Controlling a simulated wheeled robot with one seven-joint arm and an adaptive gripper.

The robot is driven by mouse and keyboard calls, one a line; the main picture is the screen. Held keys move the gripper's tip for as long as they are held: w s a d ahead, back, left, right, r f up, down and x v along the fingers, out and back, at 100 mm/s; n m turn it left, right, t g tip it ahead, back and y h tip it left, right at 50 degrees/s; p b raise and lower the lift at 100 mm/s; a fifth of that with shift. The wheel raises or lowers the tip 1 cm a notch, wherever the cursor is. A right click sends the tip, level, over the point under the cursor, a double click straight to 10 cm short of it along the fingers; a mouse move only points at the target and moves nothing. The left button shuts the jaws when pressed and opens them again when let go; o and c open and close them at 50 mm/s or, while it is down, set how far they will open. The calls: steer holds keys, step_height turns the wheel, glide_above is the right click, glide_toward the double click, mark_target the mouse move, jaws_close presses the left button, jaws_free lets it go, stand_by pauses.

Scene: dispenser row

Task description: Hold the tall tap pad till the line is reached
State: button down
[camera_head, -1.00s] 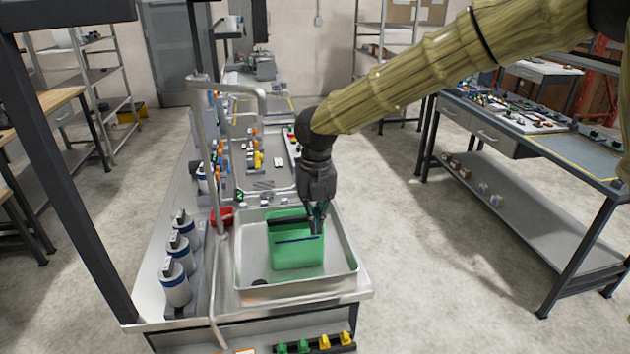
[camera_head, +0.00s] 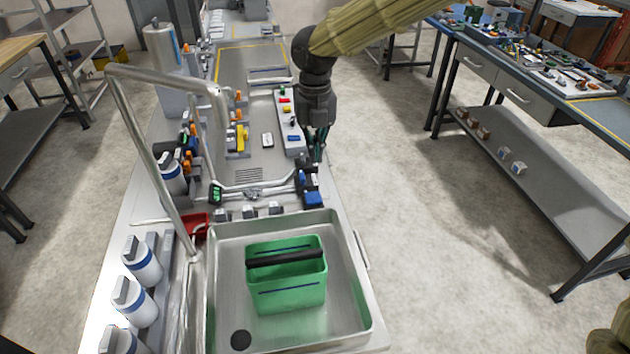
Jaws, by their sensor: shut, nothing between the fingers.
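A green bucket (camera_head: 287,291) with a black handle (camera_head: 286,258) stands upright in the metal sink (camera_head: 225,285). A dark blue line (camera_head: 285,290) crosses its front wall. The tall grey tap (camera_head: 150,160) rises at the sink's left and bends over towards the right. I see no water stream. A blue pad (camera_head: 313,199) on a dark block sits behind the sink's back right corner, and a green one (camera_head: 215,193) is further left. I cannot tell which pad belongs to the tall tap. My gripper (camera_head: 318,160) is shut and empty, pointing down above and behind the blue pad.
Several small grey blocks (camera_head: 248,212) line the sink's back rim. A control panel (camera_head: 291,125) lies behind. Open floor is to the right.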

mark_target(314, 200)
steer(key=f+p, duration=0.2)
steer(key=f, duration=0.4)
steer(key=f+p, duration=0.2)
steer(key=f, duration=0.5)
steer(key=shift+s+f+p, duration=0.2)
steer(key=shift+f+p, duration=0.05)
steer(key=shift+p, duration=0.1)
steer(key=shift+f, duration=0.15)
